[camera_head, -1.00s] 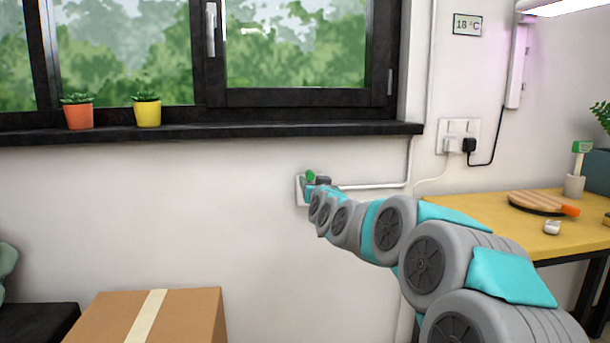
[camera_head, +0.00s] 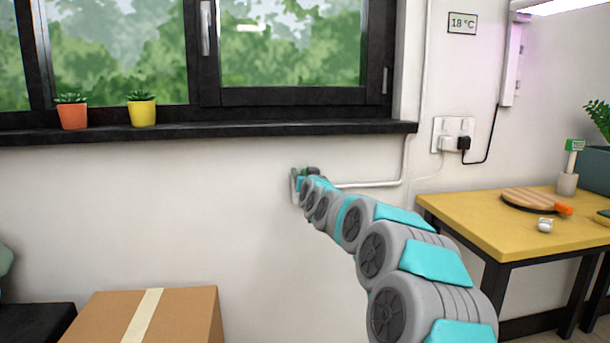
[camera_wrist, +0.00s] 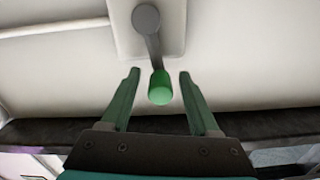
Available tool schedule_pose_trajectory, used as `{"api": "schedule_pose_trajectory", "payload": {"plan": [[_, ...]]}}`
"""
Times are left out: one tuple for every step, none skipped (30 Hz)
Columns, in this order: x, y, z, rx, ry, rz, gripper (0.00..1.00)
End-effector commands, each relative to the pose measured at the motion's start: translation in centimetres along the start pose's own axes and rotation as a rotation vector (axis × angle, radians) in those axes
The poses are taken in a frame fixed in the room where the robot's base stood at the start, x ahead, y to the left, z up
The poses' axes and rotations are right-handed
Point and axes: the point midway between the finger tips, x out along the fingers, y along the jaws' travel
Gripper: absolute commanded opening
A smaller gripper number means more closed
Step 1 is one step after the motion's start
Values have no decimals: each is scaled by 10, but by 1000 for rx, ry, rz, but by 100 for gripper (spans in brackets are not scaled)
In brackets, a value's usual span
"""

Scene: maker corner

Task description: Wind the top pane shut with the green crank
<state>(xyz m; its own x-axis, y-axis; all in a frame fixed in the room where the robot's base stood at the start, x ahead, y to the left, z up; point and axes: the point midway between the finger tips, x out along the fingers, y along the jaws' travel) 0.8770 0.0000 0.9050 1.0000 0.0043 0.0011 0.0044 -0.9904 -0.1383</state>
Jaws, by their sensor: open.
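The green crank shows in the wrist view as a green knob (camera_wrist: 160,88) on a grey crank arm (camera_wrist: 148,28), mounted on a pale wall plate (camera_wrist: 178,30). My gripper (camera_wrist: 158,75) is open, with one finger on each side of the knob and a gap to both. In the head view my gripper (camera_head: 306,176) is at the wall plate (camera_head: 294,186) under the window sill, and it and my arm hide most of the crank. The window (camera_head: 290,45) is above; the top pane is not in view.
A black sill (camera_head: 220,132) holds an orange pot (camera_head: 72,117) and a yellow pot (camera_head: 142,112). A cardboard box (camera_head: 185,312) stands below left. A yellow table (camera_head: 480,222) is at the right. A white conduit (camera_head: 375,184) runs along the wall beside the crank plate.

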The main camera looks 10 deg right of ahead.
Motion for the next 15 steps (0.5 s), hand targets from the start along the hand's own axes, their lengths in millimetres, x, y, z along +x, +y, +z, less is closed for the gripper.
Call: {"api": "schedule_pose_trajectory", "payload": {"plan": [[0, 0, 0, 0, 0, 0, 62], [0, 0, 0, 0, 0, 0, 61], [0, 0, 0, 0, -1, 0, 56], [0, 0, 0, 0, 0, 0, 53], [0, 0, 0, 0, -1, 0, 50], [0, 0, 1, 0, -1, 0, 45], [0, 0, 1, 0, -1, 0, 42], [0, 0, 0, 0, -1, 0, 38], [0, 0, 1, 0, -1, 0, 34], [0, 0, 0, 0, -1, 0, 30], [0, 0, 0, 0, -1, 0, 27], [0, 0, 1, 0, -1, 0, 22], [0, 0, 1, 0, -1, 0, 19], [0, 0, 1, 0, -1, 0, 16], [0, 0, 1, 0, -1, 0, 11]]}}
